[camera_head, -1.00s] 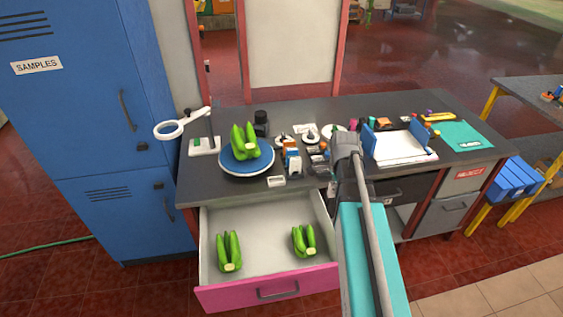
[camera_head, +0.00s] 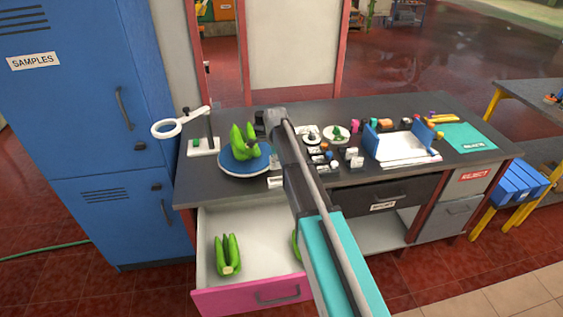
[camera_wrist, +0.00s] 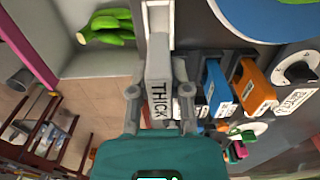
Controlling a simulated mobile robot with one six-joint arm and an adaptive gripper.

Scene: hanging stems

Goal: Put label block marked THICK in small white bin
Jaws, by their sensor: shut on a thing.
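A grey label block (camera_wrist: 158,85) marked THICK is between the fingers of my gripper (camera_wrist: 160,97) in the wrist view. My gripper is shut on it, one finger on each side, with the lettering facing the camera. A small white bin (camera_head: 275,183) stands on the bench's front edge, just in front of the blue plate, partly hidden by my arm in the head view. A pale rectangular shape beyond the block in the wrist view may be this bin. My gripper's fingers are hidden in the head view.
A blue plate (camera_head: 231,167) with green stems stands behind the bin. Blue (camera_wrist: 217,84) and orange (camera_wrist: 254,86) blocks sit close to the right of my gripper. The open pink-fronted drawer (camera_head: 250,296) holds green stems below the bench edge.

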